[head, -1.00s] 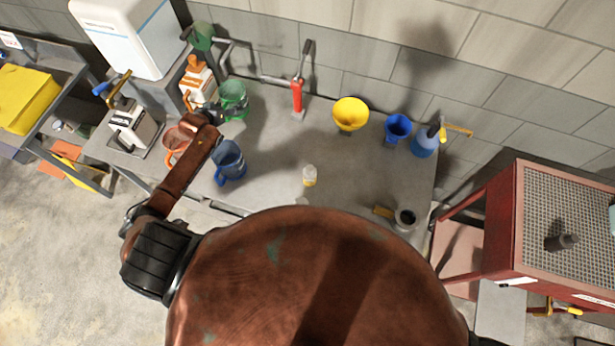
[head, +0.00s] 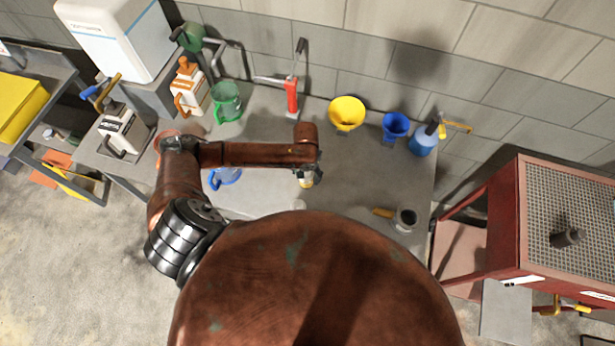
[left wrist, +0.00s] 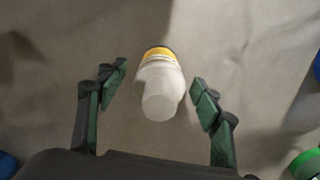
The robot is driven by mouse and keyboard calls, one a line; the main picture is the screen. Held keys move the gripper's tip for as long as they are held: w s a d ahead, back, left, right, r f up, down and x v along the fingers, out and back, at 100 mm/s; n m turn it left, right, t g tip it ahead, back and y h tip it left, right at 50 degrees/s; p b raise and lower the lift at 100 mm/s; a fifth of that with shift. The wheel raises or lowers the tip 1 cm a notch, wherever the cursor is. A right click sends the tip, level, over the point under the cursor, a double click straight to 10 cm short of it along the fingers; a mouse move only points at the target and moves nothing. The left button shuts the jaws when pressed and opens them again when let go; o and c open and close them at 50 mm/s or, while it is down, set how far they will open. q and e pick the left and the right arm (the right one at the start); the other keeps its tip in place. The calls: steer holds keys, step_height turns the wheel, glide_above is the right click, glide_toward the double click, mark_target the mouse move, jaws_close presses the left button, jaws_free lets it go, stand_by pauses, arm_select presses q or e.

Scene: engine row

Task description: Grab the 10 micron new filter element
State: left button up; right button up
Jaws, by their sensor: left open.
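The filter element, a small white cylinder with a yellow-orange band, shows in the left wrist view (left wrist: 160,88). In the head view only a small yellowish part of it (head: 307,183) shows on the grey bench, below the end of my left arm. My left gripper (head: 308,176) is above it and hides most of it. In the left wrist view my left gripper (left wrist: 158,84) is open, with one finger to each side of the filter and gaps between. I cannot read a micron marking. My right gripper is not in view.
On the bench (head: 365,190) stand a yellow funnel (head: 347,114), a blue funnel (head: 396,125), a green jug (head: 227,101), a blue jug (head: 226,177) partly behind my arm, and a dark-topped cup (head: 405,219). A red stand pump (head: 292,97) is at the back.

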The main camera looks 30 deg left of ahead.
mark_target(306, 178)
arm_select(q)
step_height(306, 178, down, 4)
steer(key=shift+w+f+p, duration=0.1)
steer(key=shift+p, duration=0.2)
steer(key=shift+c, duration=0.3)
steer(key=c, duration=1.2)
